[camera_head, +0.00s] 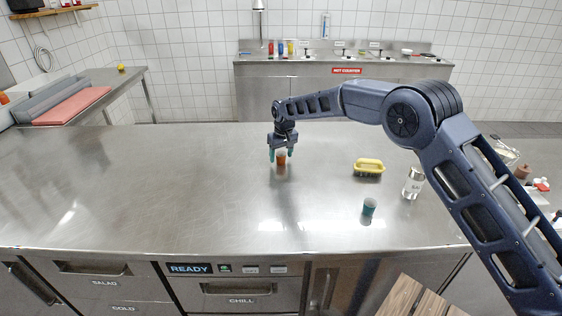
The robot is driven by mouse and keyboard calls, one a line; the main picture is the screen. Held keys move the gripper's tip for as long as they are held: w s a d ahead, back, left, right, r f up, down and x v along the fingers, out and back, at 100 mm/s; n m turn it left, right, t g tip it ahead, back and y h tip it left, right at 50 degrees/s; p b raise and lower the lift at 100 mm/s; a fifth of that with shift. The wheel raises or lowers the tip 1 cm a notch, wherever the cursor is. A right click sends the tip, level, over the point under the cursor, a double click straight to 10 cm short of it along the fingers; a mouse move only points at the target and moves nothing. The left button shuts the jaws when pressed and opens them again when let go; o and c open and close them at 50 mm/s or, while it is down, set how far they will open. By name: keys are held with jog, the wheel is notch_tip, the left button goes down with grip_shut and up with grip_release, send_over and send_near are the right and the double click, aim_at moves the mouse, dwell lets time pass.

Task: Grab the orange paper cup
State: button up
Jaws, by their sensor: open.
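The small orange paper cup (281,159) stands upright on the steel counter (150,190), near its middle. The gripper is open. I cannot tell whether the fingers touch the cup or how they line up with it in depth.
The counter's left half is clear. A back counter (300,69) holds several bottles.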

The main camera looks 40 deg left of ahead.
jog(key=shift+a+f, duration=0.1)
jog(key=shift+f, duration=0.55)
jog(key=c, duration=1)
